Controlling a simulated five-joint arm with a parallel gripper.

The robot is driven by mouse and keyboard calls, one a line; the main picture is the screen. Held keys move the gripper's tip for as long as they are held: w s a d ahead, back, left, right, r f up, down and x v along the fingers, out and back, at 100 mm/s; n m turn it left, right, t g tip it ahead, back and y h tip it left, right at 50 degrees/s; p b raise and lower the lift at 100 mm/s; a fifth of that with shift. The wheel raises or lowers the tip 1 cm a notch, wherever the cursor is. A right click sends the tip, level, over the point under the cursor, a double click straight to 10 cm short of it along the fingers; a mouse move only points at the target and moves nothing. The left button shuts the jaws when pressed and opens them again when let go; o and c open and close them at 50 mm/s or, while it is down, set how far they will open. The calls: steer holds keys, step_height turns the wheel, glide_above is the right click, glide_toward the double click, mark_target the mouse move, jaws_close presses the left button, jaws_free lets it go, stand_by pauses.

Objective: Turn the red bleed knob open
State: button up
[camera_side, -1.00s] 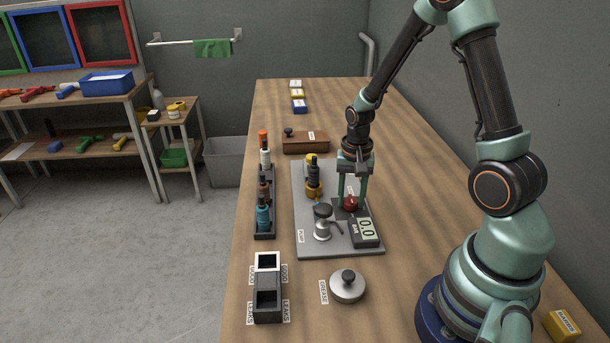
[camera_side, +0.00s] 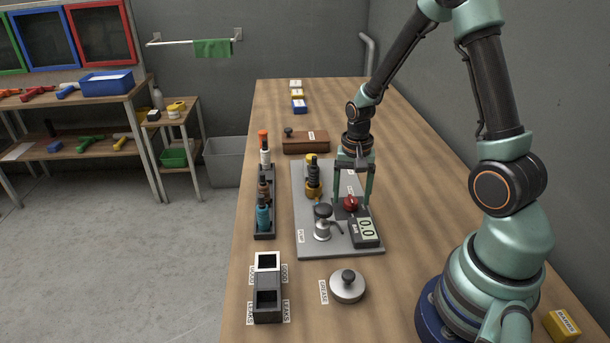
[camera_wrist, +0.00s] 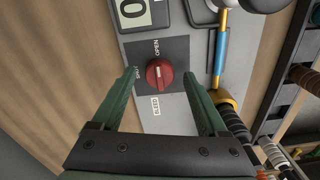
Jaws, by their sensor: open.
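The red bleed knob (camera_side: 351,203) sits on a dark square plate on the grey board. In the wrist view the knob (camera_wrist: 159,73) shows its ridge and pale line running up and down, in line with the OPEN label (camera_wrist: 157,47). The SHUT label (camera_wrist: 135,73) is to its left. My gripper (camera_side: 352,207) is over the knob, pointing down. Its fingers are open, one on each side, with a gap to the knob on both sides in the wrist view (camera_wrist: 159,78).
The gauge (camera_side: 364,231) reading 0.0 stands close in front of the knob. The pump (camera_side: 322,222) and a brass-based dark fitting (camera_side: 313,180) stand to the left on the board (camera_side: 315,247). A rack (camera_side: 264,230) of bottle-like parts is farther left.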

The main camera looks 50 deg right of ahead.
mark_target(351, 199)
step_height(351, 199, up, 11)
stand_by(0.4)
steer(key=shift+r, duration=0.1)
steer(key=s+a+r+n+t, duration=0.2)
steer(key=a+r+n, duration=0.3)
steer(key=a, duration=0.1)
steer(key=s+a+r+n+t, duration=0.2)
steer(key=a+r+n+t, duration=0.1)
steer(key=a+r+n, duration=0.3)
steer(key=shift+s+a+t, duration=0.3)
